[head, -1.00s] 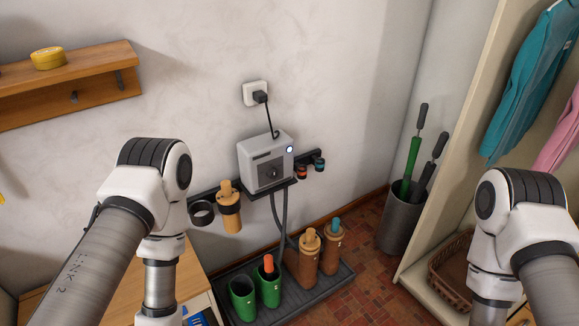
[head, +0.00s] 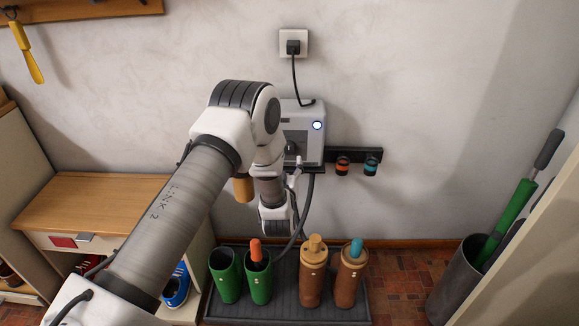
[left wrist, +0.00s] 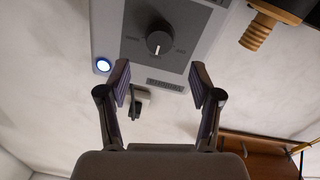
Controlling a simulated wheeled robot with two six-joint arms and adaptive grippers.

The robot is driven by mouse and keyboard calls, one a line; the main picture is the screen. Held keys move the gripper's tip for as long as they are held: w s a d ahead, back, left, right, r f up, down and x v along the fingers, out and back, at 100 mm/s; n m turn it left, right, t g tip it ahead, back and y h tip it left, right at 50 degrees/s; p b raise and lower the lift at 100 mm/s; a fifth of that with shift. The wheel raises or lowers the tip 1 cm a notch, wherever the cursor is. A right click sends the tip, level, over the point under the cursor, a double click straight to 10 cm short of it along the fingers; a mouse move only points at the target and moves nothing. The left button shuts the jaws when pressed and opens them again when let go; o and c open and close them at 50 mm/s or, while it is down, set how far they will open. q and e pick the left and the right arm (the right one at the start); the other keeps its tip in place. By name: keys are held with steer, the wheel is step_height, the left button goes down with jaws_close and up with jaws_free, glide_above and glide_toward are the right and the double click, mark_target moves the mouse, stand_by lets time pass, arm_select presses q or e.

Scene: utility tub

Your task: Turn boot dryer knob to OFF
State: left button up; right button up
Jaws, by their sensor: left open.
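The boot dryer (head: 304,118) is a light grey box on the wall, partly hidden behind my left arm in the head view. Its lit blue-white lamp (head: 317,126) faces me. In the left wrist view, the dark round knob (left wrist: 159,42) sits on a grey panel (left wrist: 185,20) with small labels around it that I cannot read. A pale pointer mark on the knob points toward the picture's bottom. My left gripper (left wrist: 161,72) is open and empty, its fingertips spread to either side below the knob, apart from it. My right gripper is out of view.
A plug and socket (head: 293,44) with a black cord sit above the dryer. A black rail (head: 352,155) holds coloured rings at right. Green and brown boots stand on a floor tray (head: 285,311). A wooden bench (head: 85,195) is at left.

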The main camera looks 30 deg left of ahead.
mark_target(288, 150)
arm_select(q)
steer(key=x, duration=0.6)
steer(key=shift+w+a+b, duration=0.2)
steer(key=shift+w+b, duration=0.1)
steer(key=shift+b, duration=0.05)
steer(key=c, duration=1.2)
